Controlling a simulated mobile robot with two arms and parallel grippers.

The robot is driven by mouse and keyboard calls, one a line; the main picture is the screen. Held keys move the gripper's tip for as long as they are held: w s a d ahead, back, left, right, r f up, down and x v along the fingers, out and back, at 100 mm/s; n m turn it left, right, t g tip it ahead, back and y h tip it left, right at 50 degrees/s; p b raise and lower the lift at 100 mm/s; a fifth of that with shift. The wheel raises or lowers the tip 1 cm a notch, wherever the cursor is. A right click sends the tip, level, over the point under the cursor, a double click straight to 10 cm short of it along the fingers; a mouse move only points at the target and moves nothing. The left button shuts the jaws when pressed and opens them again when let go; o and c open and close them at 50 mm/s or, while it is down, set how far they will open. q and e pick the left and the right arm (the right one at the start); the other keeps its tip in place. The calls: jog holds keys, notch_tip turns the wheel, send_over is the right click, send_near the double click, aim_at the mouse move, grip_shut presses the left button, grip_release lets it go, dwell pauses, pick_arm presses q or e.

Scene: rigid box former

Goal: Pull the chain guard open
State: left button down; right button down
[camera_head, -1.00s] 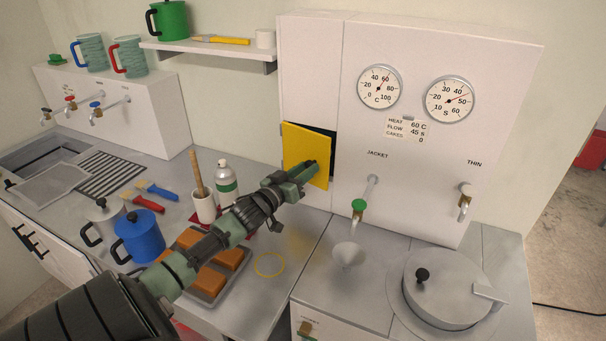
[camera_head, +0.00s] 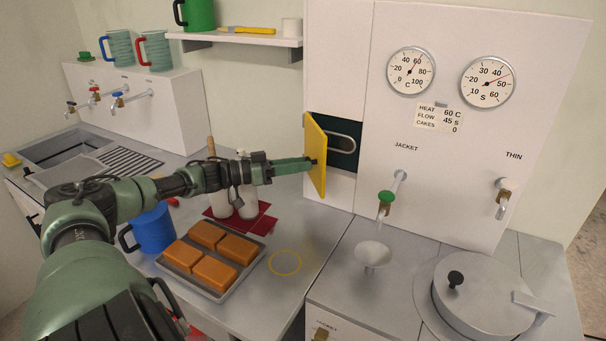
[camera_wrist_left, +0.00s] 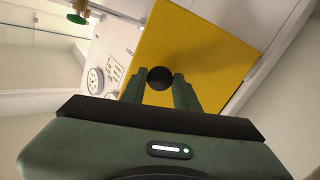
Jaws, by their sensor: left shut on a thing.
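The chain guard (camera_head: 316,158) is a yellow panel on the white machine's front. It stands swung out, with a dark recess (camera_head: 345,146) and a pale chain loop (camera_head: 342,142) showing behind it. My left gripper (camera_head: 312,161) is at the guard's outer face. In the left wrist view the yellow guard (camera_wrist_left: 200,50) fills the upper middle, and a round black knob (camera_wrist_left: 160,78) sits between the fingertips of my left gripper (camera_wrist_left: 162,80), which is shut on it. My right gripper is not in view.
The white machine (camera_head: 455,165) has two dials, a jacket tap (camera_head: 386,197) and a funnel (camera_head: 373,254). A lidded round pot (camera_head: 485,290) stands at right. A tray (camera_head: 247,265) of orange blocks and a blue jug (camera_head: 154,230) lie below my left arm.

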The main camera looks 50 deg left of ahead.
pick_arm(q)
jog(key=shift+a, duration=0.1)
dwell(0.3)
jog(key=c, duration=1)
grip_release()
jog(key=shift+c, duration=0.2)
jog(key=shift+s, duration=0.1)
jog(key=p+v, duration=0.3)
jog(key=v, duration=0.4)
jog(key=shift+s+a+p, duration=0.2)
jog(key=shift+s+p, duration=0.05)
jog(key=shift+p, duration=0.05)
